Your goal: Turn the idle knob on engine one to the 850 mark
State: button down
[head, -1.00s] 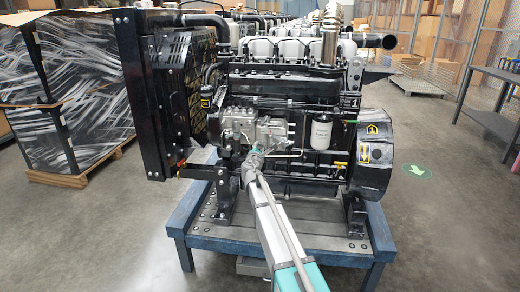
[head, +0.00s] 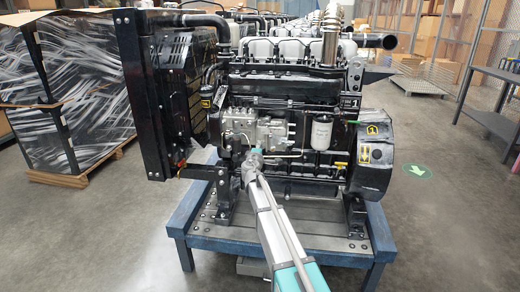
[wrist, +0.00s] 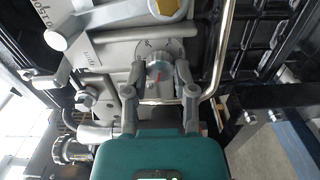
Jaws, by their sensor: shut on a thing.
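The engine (head: 285,120), black with a grey pump side, stands on a blue-edged stand in the head view. In the wrist view, the idle knob (wrist: 157,66) is a small grey round knob with a red pointer line, in front of a pale round dial plate (wrist: 154,46). My gripper (wrist: 160,76) has one finger on each side of the knob and is shut on it. The dial's marks are too small to read. In the head view my arm reaches the pump side, and its wrist hides the knob and fingertips.
A curved metal pipe (wrist: 222,60) runs close to the right finger in the wrist view. A grey lever with a brass nut (wrist: 168,9) lies just above the dial. A white filter (head: 321,131) is to the right of my arm.

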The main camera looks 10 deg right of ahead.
jog(key=shift+m, duration=1.4)
jog(key=shift+c, duration=2.2)
grip_release()
jog(key=shift+s, duration=0.1)
jog(key=v, duration=1.2)
